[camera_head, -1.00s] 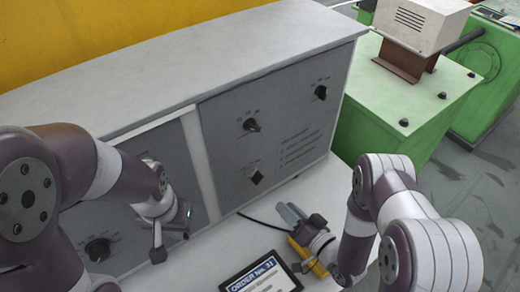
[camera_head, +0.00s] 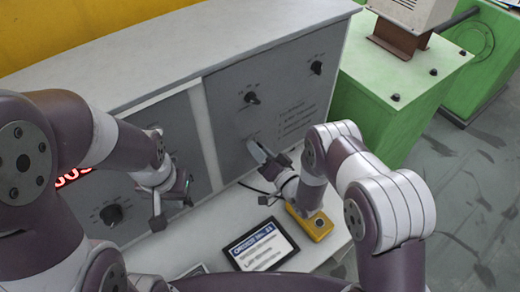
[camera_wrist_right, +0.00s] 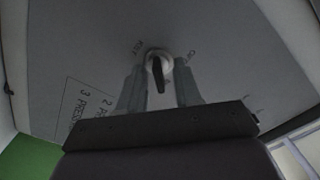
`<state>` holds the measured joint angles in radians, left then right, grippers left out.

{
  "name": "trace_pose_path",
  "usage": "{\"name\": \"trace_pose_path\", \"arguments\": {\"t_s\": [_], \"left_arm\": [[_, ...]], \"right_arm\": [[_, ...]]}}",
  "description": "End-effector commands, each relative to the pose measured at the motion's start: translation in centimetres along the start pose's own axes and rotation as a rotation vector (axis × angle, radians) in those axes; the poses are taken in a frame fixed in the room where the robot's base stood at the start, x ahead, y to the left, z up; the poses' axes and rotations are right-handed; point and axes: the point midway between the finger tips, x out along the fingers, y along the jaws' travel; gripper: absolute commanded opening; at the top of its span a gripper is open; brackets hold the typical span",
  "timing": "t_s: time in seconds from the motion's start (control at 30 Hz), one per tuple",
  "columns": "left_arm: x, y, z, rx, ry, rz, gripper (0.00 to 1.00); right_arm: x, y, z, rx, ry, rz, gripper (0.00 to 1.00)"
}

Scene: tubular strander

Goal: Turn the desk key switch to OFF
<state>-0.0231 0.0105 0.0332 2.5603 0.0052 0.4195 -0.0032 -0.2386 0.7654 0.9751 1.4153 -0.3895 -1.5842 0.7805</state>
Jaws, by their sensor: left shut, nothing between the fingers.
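The key switch (camera_wrist_right: 157,70) shows in the right wrist view as a dark upright key on a round pale collar, with lettering beside it on the grey panel. My right gripper (camera_wrist_right: 158,88) is open, its two fingers on either side of the key; I cannot tell whether they touch it. In the head view the right gripper (camera_head: 262,157) is at the lower part of the right-hand panel (camera_head: 225,115) and covers the key switch. My left gripper (camera_head: 186,190) is shut and empty in front of the left panel.
Two dark knobs (camera_head: 251,98) (camera_head: 316,68) sit higher on the right panel, another (camera_head: 112,214) on the left panel. A yellow box (camera_head: 318,226) and an order tablet (camera_head: 262,247) lie on the white desk below my right arm. Green machinery (camera_head: 385,100) stands at right.

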Motion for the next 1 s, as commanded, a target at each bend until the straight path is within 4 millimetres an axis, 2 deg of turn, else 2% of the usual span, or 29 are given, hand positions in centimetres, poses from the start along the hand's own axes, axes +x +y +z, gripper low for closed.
{"name": "trace_pose_path", "arguments": {"t_s": [0.03, 0.13, 0.17, 0.57, 1.0], "left_arm": [[0.0, 0.0, 0.0, 0.0, 0.0, 0.0, 0.0], [0.0, 0.0, 0.0, 0.0, 0.0, 0.0, 0.0], [0.0, 0.0, 0.0, 0.0, 0.0, 0.0, 0.0], [0.5, 0.0, 0.1, 0.0, 0.0, 0.0, 0.0], [3.0, 0.0, 0.3, 0.0, 0.0, 0.0, 0.0]], "right_arm": [[0.0, 0.0, 0.0, 0.0, 0.0, 0.0, 0.34], [0.0, 0.0, 0.0, 0.0, 0.0, 0.001, 0.01], [0.0, 0.1, 0.0, 0.0, 0.0, 0.001, 0.0], [-0.1, 0.1, 0.1, -0.054, -0.001, 0.002, 0.0], [-0.1, 0.2, 0.3, -0.404, -0.001, 0.002, 0.0]]}}
